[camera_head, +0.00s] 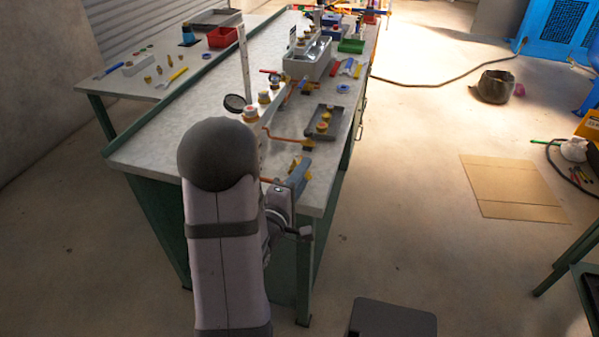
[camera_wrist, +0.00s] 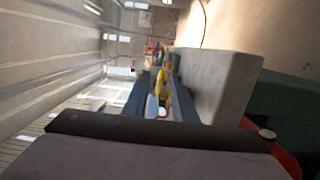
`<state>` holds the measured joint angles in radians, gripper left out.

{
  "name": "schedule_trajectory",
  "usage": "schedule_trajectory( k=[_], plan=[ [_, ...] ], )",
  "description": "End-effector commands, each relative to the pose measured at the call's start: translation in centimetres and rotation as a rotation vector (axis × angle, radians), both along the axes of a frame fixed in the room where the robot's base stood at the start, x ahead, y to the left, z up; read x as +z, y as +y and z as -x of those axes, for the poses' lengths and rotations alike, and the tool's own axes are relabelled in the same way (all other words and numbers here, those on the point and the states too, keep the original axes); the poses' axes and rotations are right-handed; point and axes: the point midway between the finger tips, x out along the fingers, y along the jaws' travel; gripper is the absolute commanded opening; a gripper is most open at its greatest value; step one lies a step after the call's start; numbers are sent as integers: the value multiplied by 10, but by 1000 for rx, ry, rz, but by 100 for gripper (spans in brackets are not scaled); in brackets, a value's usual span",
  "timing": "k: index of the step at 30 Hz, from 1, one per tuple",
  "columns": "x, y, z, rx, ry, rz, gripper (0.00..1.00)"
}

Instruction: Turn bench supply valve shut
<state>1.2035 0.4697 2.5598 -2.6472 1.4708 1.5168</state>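My gripper (camera_head: 298,176) is over the near right corner of the long workbench, beside a small yellow part (camera_head: 294,165) near the end of a copper-coloured pipe. This may be the bench supply valve, but my gripper and arm hide much of it. In the wrist view my gripper (camera_wrist: 164,85) has two blue-grey fingers apart. A yellow part (camera_wrist: 162,78) shows between them toward their tips, and I see no clear contact. A pale blue piece (camera_wrist: 152,108) shows lower between the fingers.
A dark grey tray (camera_head: 340,118) and a light grey bin (camera_head: 298,66) stand farther back. The floor right of the bench is open, with flat cardboard (camera_head: 510,187) lying there.

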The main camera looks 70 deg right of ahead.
Motion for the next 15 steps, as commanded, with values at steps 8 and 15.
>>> schedule_trajectory(
  k=[8,15],
  plan=[
    [4,6,-2,-6,-2,-8,25],
    [3,15,-2,-5,-2,-6,25]
  ],
)
